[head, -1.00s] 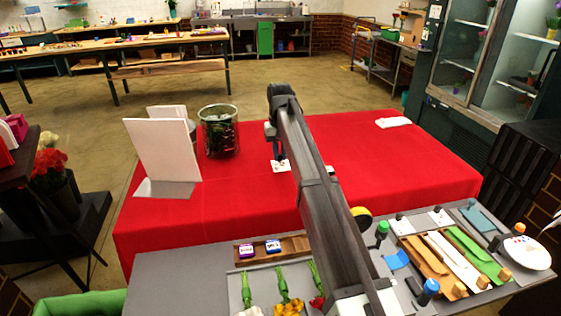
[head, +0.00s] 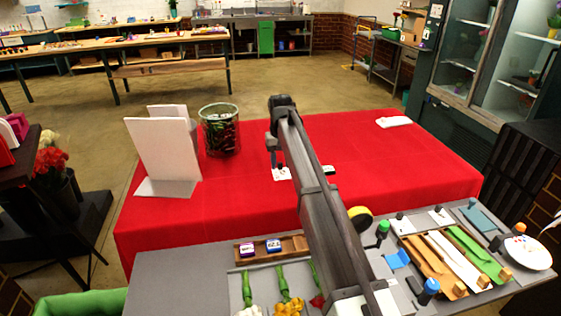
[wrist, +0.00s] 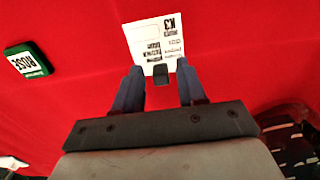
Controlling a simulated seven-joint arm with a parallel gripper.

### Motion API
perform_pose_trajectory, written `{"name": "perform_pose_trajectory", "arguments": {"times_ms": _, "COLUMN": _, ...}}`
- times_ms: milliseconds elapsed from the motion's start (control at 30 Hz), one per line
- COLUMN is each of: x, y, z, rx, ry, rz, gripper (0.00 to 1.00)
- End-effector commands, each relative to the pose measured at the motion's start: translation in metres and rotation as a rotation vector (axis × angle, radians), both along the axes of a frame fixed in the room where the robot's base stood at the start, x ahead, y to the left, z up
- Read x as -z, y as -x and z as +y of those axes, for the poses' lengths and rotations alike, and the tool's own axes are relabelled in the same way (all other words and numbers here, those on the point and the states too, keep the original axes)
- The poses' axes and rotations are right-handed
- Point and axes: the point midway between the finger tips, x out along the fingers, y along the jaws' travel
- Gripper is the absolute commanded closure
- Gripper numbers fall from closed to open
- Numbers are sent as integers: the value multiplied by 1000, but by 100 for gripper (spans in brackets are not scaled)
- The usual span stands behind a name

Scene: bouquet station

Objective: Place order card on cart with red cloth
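The white order card (head: 282,174), printed with K3, lies on the red cloth (head: 385,165) of the cart, near its middle. It also shows in the wrist view (wrist: 168,35) and looks flat. A small black knob (wrist: 160,74) stands at the card's near edge in that view. My gripper (wrist: 160,72) is low over the card. Its two fingers are apart, one on each side of the knob, with a gap to it on both sides. In the head view my gripper (head: 273,160) is partly hidden by my arm.
A green ROSE block (wrist: 26,61) lies on the cloth beside the card. A glass vase with foliage (head: 220,130) and a white standing board (head: 164,150) are on the left. A white item (head: 394,122) lies at the back right. A grey worktable (head: 185,285) with tools is in front.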

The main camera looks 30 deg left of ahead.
Motion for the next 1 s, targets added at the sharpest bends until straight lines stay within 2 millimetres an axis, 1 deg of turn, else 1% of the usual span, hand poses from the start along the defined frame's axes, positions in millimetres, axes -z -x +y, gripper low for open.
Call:
{"name": "perform_pose_trajectory", "arguments": {"times_ms": 267, "x": -1, "y": 0, "z": 0, "rx": 0, "ry": 0, "rz": 0, "gripper": 57}}
{"name": "perform_pose_trajectory", "arguments": {"times_ms": 367, "x": -6, "y": 0, "z": 0, "rx": 0, "ry": 0, "rz": 0, "gripper": 57}}
{"name": "perform_pose_trajectory", "arguments": {"times_ms": 433, "x": -13, "y": 0, "z": 0, "rx": 0, "ry": -1, "rz": -1, "gripper": 57}}
{"name": "perform_pose_trajectory", "arguments": {"times_ms": 567, "x": -34, "y": -1, "z": 1, "rx": 0, "ry": -1, "rz": -1, "gripper": 57}}
{"name": "perform_pose_trajectory", "arguments": {"times_ms": 800, "x": -79, "y": -1, "z": 1, "rx": 0, "ry": -1, "rz": -1, "gripper": 57}}
{"name": "perform_pose_trajectory", "arguments": {"times_ms": 900, "x": -95, "y": -1, "z": 1, "rx": 0, "ry": -1, "rz": -1, "gripper": 57}}
{"name": "perform_pose_trajectory", "arguments": {"times_ms": 1000, "x": -107, "y": -1, "z": 1, "rx": 0, "ry": -1, "rz": -1, "gripper": 57}}
